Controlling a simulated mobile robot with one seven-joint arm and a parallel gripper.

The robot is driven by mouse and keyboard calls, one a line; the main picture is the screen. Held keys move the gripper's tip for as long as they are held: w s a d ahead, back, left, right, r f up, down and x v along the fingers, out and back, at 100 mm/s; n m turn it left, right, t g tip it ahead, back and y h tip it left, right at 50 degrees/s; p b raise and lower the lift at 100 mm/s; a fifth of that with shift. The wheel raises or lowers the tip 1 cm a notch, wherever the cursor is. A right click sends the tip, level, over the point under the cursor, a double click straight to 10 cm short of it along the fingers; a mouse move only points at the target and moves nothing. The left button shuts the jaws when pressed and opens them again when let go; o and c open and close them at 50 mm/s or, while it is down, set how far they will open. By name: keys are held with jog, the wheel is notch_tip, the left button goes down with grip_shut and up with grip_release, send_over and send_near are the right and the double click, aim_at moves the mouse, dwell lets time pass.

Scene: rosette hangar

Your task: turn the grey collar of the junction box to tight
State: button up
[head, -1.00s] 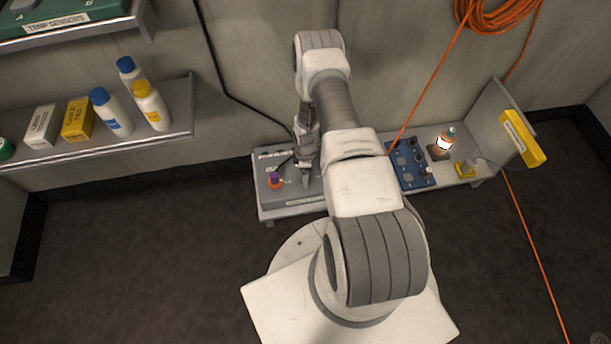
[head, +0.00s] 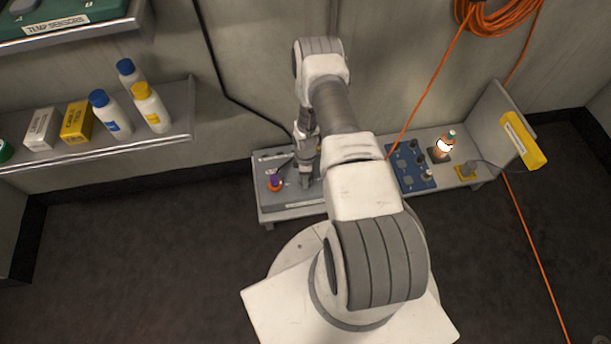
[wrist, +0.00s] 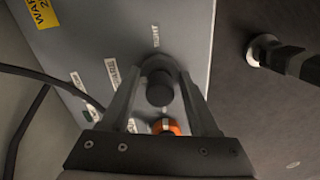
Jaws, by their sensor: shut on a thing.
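The grey junction box (head: 265,203) sits on the low bench against the wall. It fills much of the wrist view as a light grey panel (wrist: 190,45) with several small labels. The dark grey round collar (wrist: 160,91) stands on that panel. My gripper (wrist: 160,76) is shut on the collar, with one finger on each side of it. In the head view my gripper (head: 306,180) reaches down to the box, and the collar is hidden there.
An orange and purple fitting (head: 275,183) stands on the box left of my gripper; its orange part (wrist: 166,126) shows between the fingers. A black cable (wrist: 45,80) runs beside the box.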

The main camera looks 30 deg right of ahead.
jog(key=shift+m, duration=0.4)
jog(key=m, duration=0.3)
jog(key=shift+m, duration=0.4)
jog(key=m, duration=0.4)
jog(key=shift+m, duration=0.3)
jog(key=m, duration=0.4)
jog(key=shift+m, duration=2.4)
jog(key=o, duration=1.4)
jog(key=shift+c, duration=0.2)
